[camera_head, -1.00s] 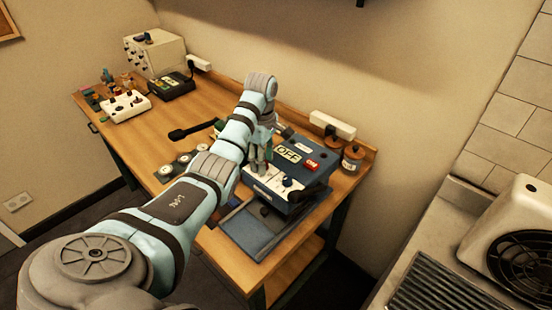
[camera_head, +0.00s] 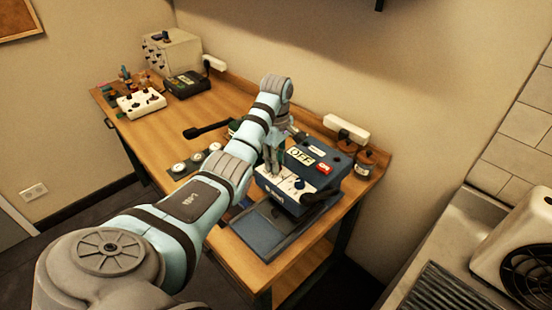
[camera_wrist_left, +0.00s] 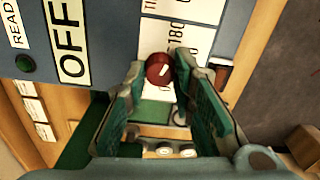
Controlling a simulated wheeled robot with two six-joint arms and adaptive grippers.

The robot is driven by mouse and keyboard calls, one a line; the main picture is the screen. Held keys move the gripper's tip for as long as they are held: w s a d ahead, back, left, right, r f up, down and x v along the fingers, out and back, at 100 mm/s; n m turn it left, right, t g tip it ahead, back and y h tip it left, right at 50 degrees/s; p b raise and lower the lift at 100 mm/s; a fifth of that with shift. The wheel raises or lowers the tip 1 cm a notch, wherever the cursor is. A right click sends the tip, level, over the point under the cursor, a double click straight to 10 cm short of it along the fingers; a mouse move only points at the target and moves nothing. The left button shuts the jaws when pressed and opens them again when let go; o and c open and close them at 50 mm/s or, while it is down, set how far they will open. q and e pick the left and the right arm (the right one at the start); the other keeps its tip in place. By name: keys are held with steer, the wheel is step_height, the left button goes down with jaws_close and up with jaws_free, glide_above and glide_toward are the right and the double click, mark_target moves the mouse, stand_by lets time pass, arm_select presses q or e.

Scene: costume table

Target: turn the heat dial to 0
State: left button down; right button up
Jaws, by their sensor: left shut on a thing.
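The blue heat press (camera_head: 300,202) stands at the near right end of the wooden table, with an OFF label and a white dial panel. In the left wrist view, a dark red dial (camera_wrist_left: 159,70) with a white pointer mark sits on the white panel, next to printed numbers including 0 and 180. The pointer slants up and to the right in that view. My left gripper (camera_head: 274,165) is at the panel. Its green-padded fingers (camera_wrist_left: 160,72) are shut on the red dial, one on each side. The gripper hides this dial in the head view. My right gripper is not in view.
A black knob (camera_head: 299,184) stands on the panel. Round gauges (camera_head: 197,158) lie left of my arm. A white control box (camera_head: 142,102) and a cream instrument (camera_head: 171,52) are at the far left. A power strip (camera_head: 346,127) and jars stand behind the press.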

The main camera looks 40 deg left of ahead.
arm_select(q)
steer(key=m, duration=0.7)
steer(key=shift+m, duration=0.4)
steer(key=m, duration=2)
steer(key=shift+m, duration=0.4)
